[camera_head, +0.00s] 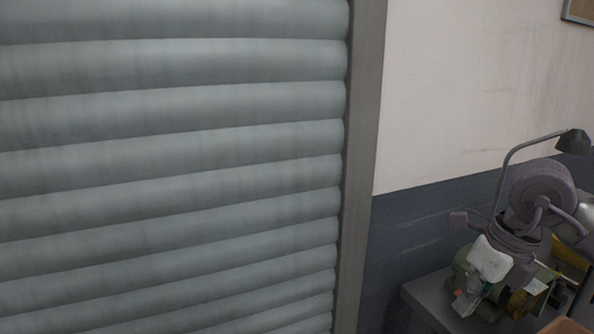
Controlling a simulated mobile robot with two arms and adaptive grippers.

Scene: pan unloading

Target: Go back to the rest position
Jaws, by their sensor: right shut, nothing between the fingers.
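I cannot make out either of my grippers in the head view. No pan shows here either.
A closed grey roller shutter (170,150) fills the left, beside a grey post (363,150). At the lower right, a grey bench (425,300) holds a cluttered machine with a round wheel (542,188) and a desk lamp (573,141). A tan box (567,327) shows at the bottom edge.

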